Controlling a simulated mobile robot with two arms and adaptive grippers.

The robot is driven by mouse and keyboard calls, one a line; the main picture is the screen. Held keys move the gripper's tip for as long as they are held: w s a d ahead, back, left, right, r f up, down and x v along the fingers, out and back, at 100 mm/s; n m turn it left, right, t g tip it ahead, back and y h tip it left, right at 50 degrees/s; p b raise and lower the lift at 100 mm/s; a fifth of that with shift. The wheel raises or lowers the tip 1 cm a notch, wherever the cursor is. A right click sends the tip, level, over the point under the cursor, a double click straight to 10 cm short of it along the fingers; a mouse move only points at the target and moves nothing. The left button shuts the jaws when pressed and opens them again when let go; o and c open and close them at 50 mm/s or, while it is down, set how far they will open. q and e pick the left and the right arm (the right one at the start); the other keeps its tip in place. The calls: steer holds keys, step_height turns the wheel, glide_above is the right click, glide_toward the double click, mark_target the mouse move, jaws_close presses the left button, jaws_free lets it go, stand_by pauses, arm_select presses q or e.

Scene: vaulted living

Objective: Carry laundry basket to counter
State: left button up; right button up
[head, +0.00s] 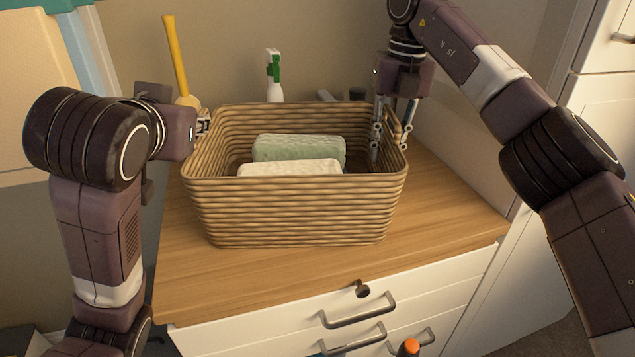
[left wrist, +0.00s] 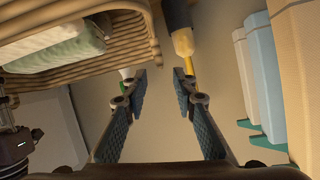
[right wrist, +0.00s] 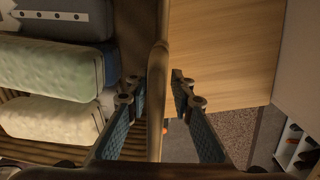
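The woven laundry basket (head: 300,215) stands upright on a wooden counter top (head: 440,220). It holds a folded green cloth (head: 300,149) and a folded white cloth (head: 290,168); the right wrist view also shows a dark folded item (right wrist: 62,22) inside. My right gripper (head: 390,140) points down at the right rim. Its fingers straddle the rim (right wrist: 157,90) with a small gap on the outer side. My left gripper (head: 205,122) is beside the basket's left rim, mostly hidden by its own wrist in the head view. In the left wrist view its fingers (left wrist: 161,78) are apart with nothing between them.
A yellow-handled item (head: 176,60) and a white spray bottle with a green top (head: 274,75) stand behind the basket, near the wall. White drawers with handles (head: 357,310) are below the top. An orange-tipped object (head: 409,347) is at the front. The front of the top is clear.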

mark_target(393, 120)
steer(key=shift+d+r, duration=0.2)
steer(key=shift+r, duration=2.7)
